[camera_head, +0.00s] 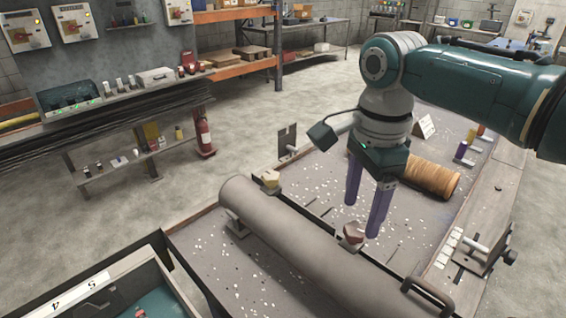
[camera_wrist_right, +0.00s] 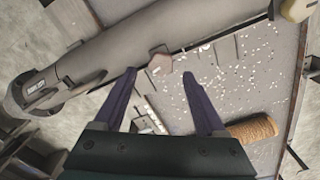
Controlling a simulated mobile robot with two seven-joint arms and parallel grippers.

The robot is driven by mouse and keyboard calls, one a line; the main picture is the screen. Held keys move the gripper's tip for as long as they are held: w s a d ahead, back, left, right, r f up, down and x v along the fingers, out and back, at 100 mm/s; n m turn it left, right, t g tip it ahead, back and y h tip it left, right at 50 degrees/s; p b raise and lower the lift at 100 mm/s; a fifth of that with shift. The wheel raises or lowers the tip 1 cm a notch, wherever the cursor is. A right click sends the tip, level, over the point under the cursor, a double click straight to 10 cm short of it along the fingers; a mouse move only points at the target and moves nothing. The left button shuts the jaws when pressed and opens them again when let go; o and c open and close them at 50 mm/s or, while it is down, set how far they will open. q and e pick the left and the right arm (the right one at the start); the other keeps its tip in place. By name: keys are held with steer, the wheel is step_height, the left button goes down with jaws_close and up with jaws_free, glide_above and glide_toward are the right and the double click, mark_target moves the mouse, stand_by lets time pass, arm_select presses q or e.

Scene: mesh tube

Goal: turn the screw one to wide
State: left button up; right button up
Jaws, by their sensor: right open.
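A long grey tube (camera_head: 295,232) lies across the worktable, with a yellowish knob (camera_head: 271,179) and a red knob (camera_head: 353,232) along its far side. I cannot tell which knob is screw one. My right gripper (camera_head: 361,219) points down beside the red knob, its purple fingers apart and empty. In the wrist view, the red knob (camera_wrist_right: 159,63) sits between and slightly beyond the fingertips (camera_wrist_right: 159,73), next to the tube (camera_wrist_right: 130,40). Contact cannot be made out. The yellowish knob (camera_wrist_right: 296,9) is at the top right corner there. My left gripper is not in view.
A tan roll (camera_head: 430,177) lies on the table behind my right gripper. White flecks cover the worktable (camera_head: 205,262). A dark curved handle (camera_head: 428,295) stands near the tube's right end. A clamp-like metal fixture (camera_head: 480,248) is at the right edge.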

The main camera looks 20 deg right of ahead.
mark_target(356, 229)
steer(key=shift+f+b, duration=0.4)
steer(key=shift+f, duration=1.5)
jaws_close()
